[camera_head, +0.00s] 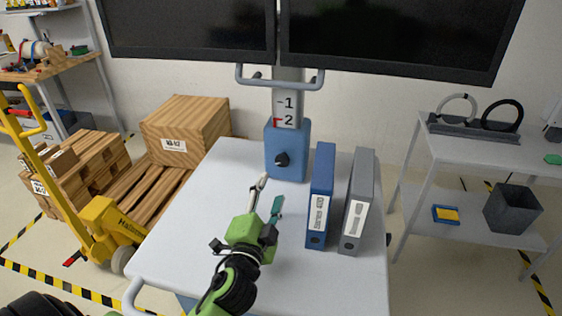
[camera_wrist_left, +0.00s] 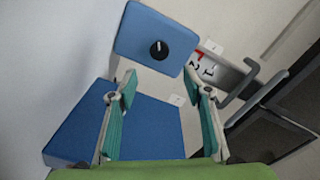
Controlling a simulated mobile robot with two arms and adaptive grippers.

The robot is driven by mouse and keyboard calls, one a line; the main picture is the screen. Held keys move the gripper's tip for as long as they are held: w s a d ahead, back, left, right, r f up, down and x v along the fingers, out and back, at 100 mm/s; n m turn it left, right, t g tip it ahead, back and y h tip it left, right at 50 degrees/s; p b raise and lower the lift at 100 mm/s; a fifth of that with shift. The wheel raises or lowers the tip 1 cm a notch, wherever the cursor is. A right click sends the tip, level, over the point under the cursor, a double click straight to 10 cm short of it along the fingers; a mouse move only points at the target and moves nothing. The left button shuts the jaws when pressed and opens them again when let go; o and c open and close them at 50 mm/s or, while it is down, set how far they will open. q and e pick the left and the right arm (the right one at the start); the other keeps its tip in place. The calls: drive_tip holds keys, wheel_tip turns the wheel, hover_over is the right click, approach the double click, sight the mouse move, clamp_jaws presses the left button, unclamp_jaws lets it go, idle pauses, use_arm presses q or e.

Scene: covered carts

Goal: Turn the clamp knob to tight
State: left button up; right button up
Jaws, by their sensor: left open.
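The black clamp knob (camera_head: 282,159) is on the front of the blue clamp block (camera_head: 299,137), at the foot of the monitor post. In the left wrist view the round knob (camera_wrist_left: 159,50) has a small pale mark and sits on the blue face (camera_wrist_left: 135,36), beyond and between the fingertips. My left gripper (camera_head: 268,194) is above the white cart top, in front of the knob and apart from it. Its teal-padded fingers (camera_wrist_left: 160,80) are spread with nothing between them. My right gripper is in neither view.
A blue binder (camera_head: 320,190) and a grey binder (camera_head: 359,195) stand right of the gripper on the cart top (camera_head: 200,205). A grey handle (camera_head: 281,85) and two dark monitors (camera_head: 400,35) are above the block. The cart top's left side is clear.

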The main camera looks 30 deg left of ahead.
sight(282, 162)
use_arm(q)
drive_tip(key=p+x, duration=0.2)
drive_tip(key=x, duration=0.7)
drive_tip(key=shift+w+a, duration=0.1)
drive_tip(key=shift+w, duration=0.3)
drive_tip(key=shift+w+a, duration=0.15)
drive_tip(key=shift+w, duration=0.5)
drive_tip(key=c, duration=1.1)
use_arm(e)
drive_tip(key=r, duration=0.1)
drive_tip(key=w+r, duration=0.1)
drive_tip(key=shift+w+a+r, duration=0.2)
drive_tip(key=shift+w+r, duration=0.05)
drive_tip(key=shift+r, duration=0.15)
